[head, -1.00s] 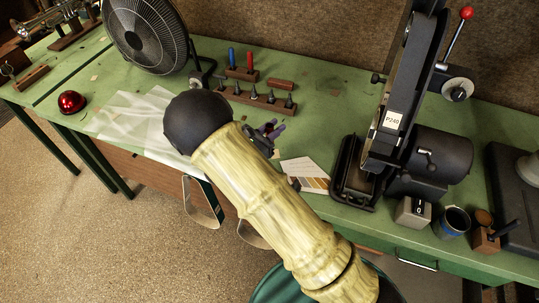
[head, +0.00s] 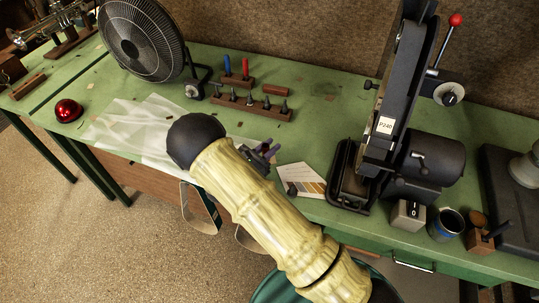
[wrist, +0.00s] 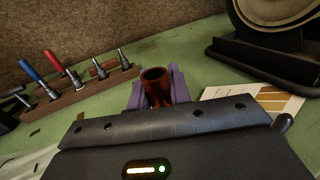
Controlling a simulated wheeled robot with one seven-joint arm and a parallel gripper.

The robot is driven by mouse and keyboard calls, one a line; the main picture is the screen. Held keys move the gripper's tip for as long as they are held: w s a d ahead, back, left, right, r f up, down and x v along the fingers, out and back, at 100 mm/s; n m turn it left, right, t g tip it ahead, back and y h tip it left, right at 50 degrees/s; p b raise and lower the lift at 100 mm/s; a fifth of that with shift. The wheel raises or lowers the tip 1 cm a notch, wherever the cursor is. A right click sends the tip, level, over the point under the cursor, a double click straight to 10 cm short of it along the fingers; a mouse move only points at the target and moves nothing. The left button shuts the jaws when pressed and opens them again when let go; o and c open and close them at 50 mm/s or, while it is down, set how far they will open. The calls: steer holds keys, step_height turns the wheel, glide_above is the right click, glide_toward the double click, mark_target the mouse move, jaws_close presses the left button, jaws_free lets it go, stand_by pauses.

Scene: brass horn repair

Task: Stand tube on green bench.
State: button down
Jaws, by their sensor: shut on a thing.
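The tube (wrist: 156,84) is a short reddish-brown, copper-like piece with a dark open mouth facing up. In the wrist view it looks roughly upright between the purple fingers of my gripper (wrist: 158,90), which are shut on it. In the head view my gripper (head: 263,153) is over the front part of the green bench (head: 320,120), beside a card. My arm hides most of the gripper there, and I cannot make out the tube clearly. The lower end of the tube is hidden, so I cannot tell whether it touches the bench.
A paint or swatch card (head: 302,180) lies right of my gripper. A belt sander (head: 420,155) stands further right. Behind are a wooden tool rack (head: 252,106) and a fan (head: 140,38). A clear sheet (head: 130,125) and red dome (head: 68,110) lie left.

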steer(key=shift+f+p, duration=0.4)
steer(key=shift+f, duration=1.65)
steer(key=shift+f, duration=0.25)
steer(key=c, duration=1.3)
jaws_free()
steer(key=shift+r, duration=0.1)
